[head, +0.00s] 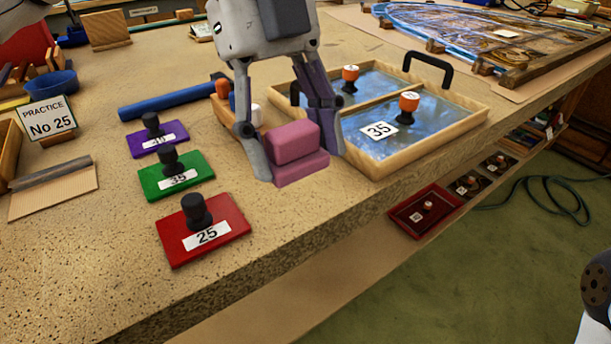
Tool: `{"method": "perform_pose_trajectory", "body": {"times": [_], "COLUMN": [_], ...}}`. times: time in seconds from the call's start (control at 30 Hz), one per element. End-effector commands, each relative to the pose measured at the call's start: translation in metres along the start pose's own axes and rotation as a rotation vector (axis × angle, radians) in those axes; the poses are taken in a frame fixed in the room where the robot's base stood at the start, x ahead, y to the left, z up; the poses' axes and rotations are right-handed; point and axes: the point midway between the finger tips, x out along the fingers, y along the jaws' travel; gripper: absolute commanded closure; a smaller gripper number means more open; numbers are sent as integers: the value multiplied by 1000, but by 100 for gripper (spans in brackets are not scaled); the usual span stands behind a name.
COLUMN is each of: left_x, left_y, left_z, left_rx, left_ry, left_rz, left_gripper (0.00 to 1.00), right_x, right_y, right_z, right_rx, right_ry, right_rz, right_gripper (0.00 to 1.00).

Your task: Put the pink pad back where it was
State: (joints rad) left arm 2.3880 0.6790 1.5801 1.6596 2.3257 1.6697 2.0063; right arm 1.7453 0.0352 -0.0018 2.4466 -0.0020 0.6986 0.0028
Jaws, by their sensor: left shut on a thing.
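The pink pad (292,142) has a lighter, rounded upper block over a darker, flatter lower part. It is near the front edge of the bench, just left of the wooden tray. My left gripper (298,162) comes down from above, with one finger on each side of the pad, and is shut on it. The pad looks level and low over the bench top; I cannot tell whether its underside touches. My right gripper is out of view.
Purple (157,139), green (177,177) and red (207,231) knobbed plates lie to the left, with a blue roll (168,102) behind. The wooden tray (425,148) holds glass panes with orange knobs. The bench's front edge is close. Bare bench lies between the red plate and pad.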

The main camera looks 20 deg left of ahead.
Motion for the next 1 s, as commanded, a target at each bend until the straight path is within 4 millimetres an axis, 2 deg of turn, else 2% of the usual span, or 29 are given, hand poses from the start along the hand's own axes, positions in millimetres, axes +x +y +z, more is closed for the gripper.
{"method": "perform_pose_trajectory", "body": {"times": [0.03, 0.27, 0.43, 0.73, 0.77, 0.83, 1.0], "left_x": [10, 22, 51, 49, 50, 50, 50], "left_y": [-5, -17, -18, -17, -17, -18, -18], "left_z": [10, 29, 42, 41, 41, 41, 41], "left_rx": [-3, -1, 1, 2, 2, 2, 1], "left_ry": [7, 2, 3, -3, -2, -2, -1], "left_rz": [6, 1, 3, -3, -2, -2, -2], "left_gripper": [72, 72, 72, 72, 44, 28, 26], "right_x": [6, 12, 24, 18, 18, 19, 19], "right_y": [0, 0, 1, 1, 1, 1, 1], "right_z": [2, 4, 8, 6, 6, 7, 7], "right_rx": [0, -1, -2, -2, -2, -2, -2], "right_ry": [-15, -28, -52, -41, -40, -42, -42], "right_rz": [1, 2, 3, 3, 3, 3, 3], "right_gripper": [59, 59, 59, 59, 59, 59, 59]}}
